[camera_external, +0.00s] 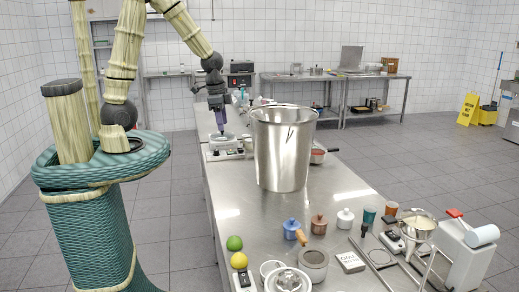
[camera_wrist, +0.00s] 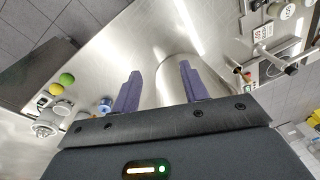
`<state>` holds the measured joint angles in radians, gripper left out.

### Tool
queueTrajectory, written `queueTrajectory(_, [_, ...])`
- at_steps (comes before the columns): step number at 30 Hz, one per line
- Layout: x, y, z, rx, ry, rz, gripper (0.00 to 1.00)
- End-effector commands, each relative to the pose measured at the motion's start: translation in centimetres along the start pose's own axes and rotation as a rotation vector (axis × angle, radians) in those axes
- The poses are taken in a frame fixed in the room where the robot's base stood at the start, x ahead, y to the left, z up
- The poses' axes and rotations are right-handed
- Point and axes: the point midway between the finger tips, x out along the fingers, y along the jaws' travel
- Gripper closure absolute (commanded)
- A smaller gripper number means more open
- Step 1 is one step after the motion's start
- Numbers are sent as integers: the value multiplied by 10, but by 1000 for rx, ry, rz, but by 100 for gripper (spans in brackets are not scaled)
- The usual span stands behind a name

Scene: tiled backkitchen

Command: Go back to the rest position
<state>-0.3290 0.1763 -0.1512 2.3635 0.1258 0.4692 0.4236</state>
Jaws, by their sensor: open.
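My gripper (camera_external: 220,127) points down over the far left part of the steel table (camera_external: 221,207), above a scale-like device with a round plate (camera_external: 223,141). In the wrist view my gripper (camera_wrist: 158,85) shows two purple fingers spread apart with nothing held between them. A large steel pot (camera_external: 283,150) stands on the table to the right of my gripper and nearer the external camera. In the wrist view the pot (camera_wrist: 172,75) shows behind and between the fingers.
A green ball (camera_external: 234,243) and a yellow ball (camera_external: 239,261) lie at the table's near left edge. Small jars, including a blue one (camera_external: 291,228), and a white machine (camera_external: 462,255) crowd the near end. The table's middle right is mostly clear. A yellow floor sign (camera_external: 468,108) stands far right.

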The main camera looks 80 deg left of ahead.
Motion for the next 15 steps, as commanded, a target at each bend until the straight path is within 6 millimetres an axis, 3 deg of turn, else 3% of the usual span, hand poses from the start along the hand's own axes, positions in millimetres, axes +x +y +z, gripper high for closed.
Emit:
queueTrajectory(3, [-8,36,4,-123,44,2,56])
queueTrajectory(7, [-15,65,12,-259,86,19,56])
queueTrajectory(10, [-17,78,16,-326,105,31,56])
queueTrajectory(15, [-18,82,18,-361,111,37,56])
